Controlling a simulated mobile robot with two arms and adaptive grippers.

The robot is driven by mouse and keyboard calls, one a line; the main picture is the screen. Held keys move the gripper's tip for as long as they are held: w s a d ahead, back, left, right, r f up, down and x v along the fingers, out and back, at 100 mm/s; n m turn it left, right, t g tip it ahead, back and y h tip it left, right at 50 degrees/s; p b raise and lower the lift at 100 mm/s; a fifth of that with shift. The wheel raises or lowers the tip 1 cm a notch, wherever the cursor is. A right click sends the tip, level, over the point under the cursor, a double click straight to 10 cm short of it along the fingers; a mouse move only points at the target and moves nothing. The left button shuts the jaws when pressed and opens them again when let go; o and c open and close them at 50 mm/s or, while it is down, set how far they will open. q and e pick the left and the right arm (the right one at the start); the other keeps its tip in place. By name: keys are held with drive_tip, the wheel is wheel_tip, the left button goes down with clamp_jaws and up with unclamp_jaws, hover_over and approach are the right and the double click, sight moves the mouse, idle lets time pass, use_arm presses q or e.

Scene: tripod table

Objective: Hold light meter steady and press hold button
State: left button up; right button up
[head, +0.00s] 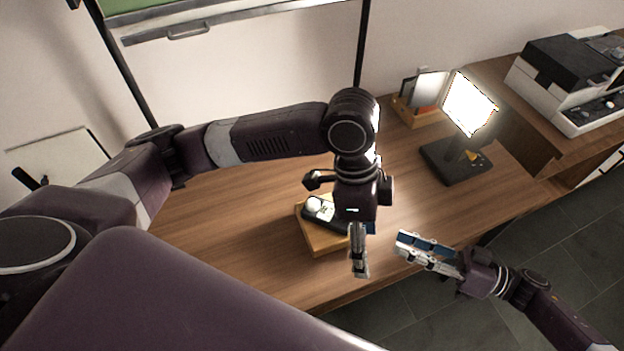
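The light meter (316,208) is dark with a pale round dome and a small lit display. It rests on a wooden block (325,243) on the table. My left gripper (358,250) hangs over the meter's right side with a silver finger pointing down beside the block. The gripper body hides part of the meter, and I cannot tell whether its fingers touch it. The hold button cannot be made out. My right gripper (400,246) is to the right of the block, apart from the meter, its fingers pointing left. Its finger gap is unclear.
A bright lamp panel (469,104) on a dark base stands at the table's back right. Behind it is a wooden holder (423,116) with cards. A printer-like machine (570,85) sits at far right. The wooden table (225,240) is clear left of the block.

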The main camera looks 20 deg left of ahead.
use_arm(q)
drive_tip(key=w+a+r+m+t+y, duration=0.1)
drive_tip(key=w+a+r+y, duration=0.25)
drive_tip(key=a, duration=0.45)
drive_tip(key=m, duration=0.1)
hover_over(312, 201)
drive_tip(key=shift+s+d+f+t, duration=0.15)
drive_tip(key=shift+f+t, duration=0.15)
drive_tip(key=shift+f, duration=0.95)
wheel_tip(312, 201, down, 7)
drive_tip(key=shift+f, duration=0.2)
drive_tip(key=c, duration=1.3)
drive_tip(key=shift+c, duration=0.2)
use_arm(e)
clamp_jaws()
